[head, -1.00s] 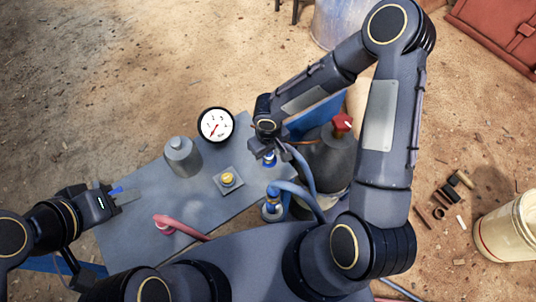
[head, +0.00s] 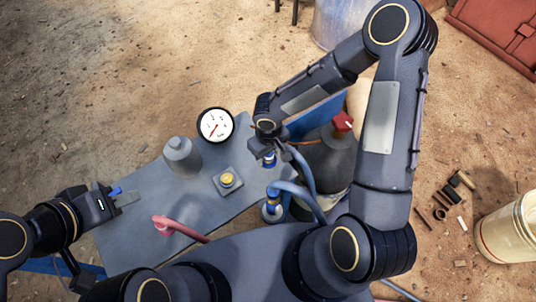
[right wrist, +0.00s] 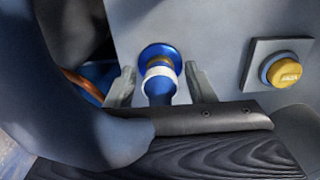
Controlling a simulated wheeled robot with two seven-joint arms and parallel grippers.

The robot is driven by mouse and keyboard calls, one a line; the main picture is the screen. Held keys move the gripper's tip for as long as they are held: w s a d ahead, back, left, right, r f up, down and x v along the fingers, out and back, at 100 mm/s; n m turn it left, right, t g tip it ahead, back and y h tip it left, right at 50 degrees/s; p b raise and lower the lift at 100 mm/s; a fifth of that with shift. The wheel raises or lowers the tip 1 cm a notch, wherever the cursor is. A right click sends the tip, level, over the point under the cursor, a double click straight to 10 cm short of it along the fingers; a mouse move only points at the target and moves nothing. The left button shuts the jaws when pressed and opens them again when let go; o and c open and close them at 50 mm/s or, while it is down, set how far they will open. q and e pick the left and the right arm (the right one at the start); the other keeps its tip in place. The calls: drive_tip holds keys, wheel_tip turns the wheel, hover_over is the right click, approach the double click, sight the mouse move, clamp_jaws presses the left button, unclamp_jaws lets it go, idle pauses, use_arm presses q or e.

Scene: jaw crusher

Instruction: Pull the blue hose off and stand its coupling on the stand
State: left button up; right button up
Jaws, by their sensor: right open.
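My right gripper (head: 264,154) is at the table's far right edge. In the right wrist view its open fingers (right wrist: 165,85) stand on either side of a blue coupling with a white ring (right wrist: 160,78). The coupling sits at a blue round base with a brass band (right wrist: 158,53); I cannot tell whether they are joined. A blue hose (head: 301,171) runs from beside this gripper; it looms large in the wrist view (right wrist: 60,95). Another blue hose end (head: 284,187) arches down to a fitting (head: 271,209). My left gripper (head: 127,198) hovers at the table's left side, jaws unclear.
A round gauge (head: 215,125) is at the far edge. A dark tank with a red knob (head: 342,123) stands at the right.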

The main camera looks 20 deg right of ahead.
clamp_jaws()
drive_tip(key=shift+r, duration=0.15)
drive_tip(key=shift+r+p, duration=1.75)
drive_tip(key=shift+r, duration=1.1)
